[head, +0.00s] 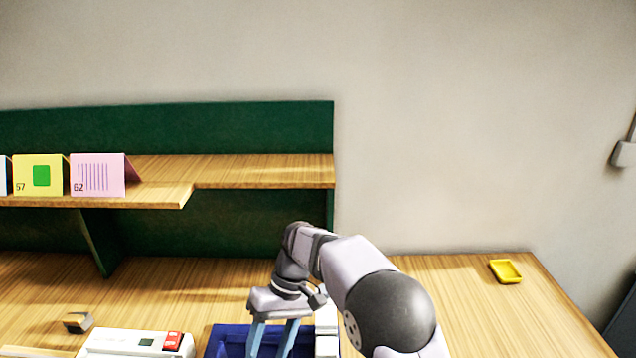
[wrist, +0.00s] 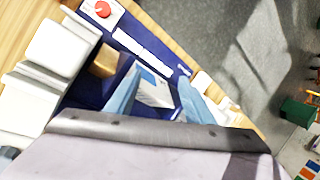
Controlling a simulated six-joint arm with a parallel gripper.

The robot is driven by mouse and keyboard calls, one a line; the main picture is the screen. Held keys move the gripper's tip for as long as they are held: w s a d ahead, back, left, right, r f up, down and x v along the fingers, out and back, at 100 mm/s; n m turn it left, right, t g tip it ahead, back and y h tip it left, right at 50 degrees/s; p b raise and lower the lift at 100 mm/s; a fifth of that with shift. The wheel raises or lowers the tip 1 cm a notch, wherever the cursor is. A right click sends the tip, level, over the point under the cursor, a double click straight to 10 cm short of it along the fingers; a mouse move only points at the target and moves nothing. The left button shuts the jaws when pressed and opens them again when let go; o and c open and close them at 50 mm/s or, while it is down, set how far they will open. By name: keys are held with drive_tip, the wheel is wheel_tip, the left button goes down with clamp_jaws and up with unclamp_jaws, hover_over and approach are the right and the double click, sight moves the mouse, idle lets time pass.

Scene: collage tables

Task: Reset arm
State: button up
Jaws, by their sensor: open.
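My gripper (head: 271,348) points down over the dark blue tray (head: 217,340) at the front of the wooden table. Its two light blue fingers are apart; their tips are cut off by the bottom edge of the head view. In the wrist view my gripper (wrist: 165,82) is open over the tray. A white and blue item (wrist: 155,90) shows between the fingers, inside the tray; I cannot tell whether a finger touches it. A tan block (wrist: 104,62) lies beside the left finger.
A white device with a red key (head: 140,343) and a small block (head: 78,322) are left of the tray. White blocks (head: 327,325) stand close on its right. A shelf (head: 260,172) with cards (head: 97,175) overhangs behind. The right table is clear except a yellow dish (head: 506,271).

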drive_tip(key=s+d+m+t+h+p, duration=0.1)
drive_tip(key=s+d+m, duration=0.1)
drive_tip(key=s+d, duration=0.3)
drive_tip(key=s+d+m+t+h+p, duration=0.1)
drive_tip(key=s+d, duration=0.4)
drive_tip(key=d, duration=0.6)
drive_tip(key=s+d+m+t+h+p, duration=0.1)
drive_tip(key=s+d+m+t+p, duration=0.1)
drive_tip(key=s+d, duration=0.3)
drive_tip(key=d+m, duration=0.1)
drive_tip(key=d, duration=0.3)
drive_tip(key=shift+s, duration=0.35)
drive_tip(key=shift+a+r, duration=0.1)
drive_tip(key=shift+a, duration=0.05)
drive_tip(key=shift+c, duration=0.2)
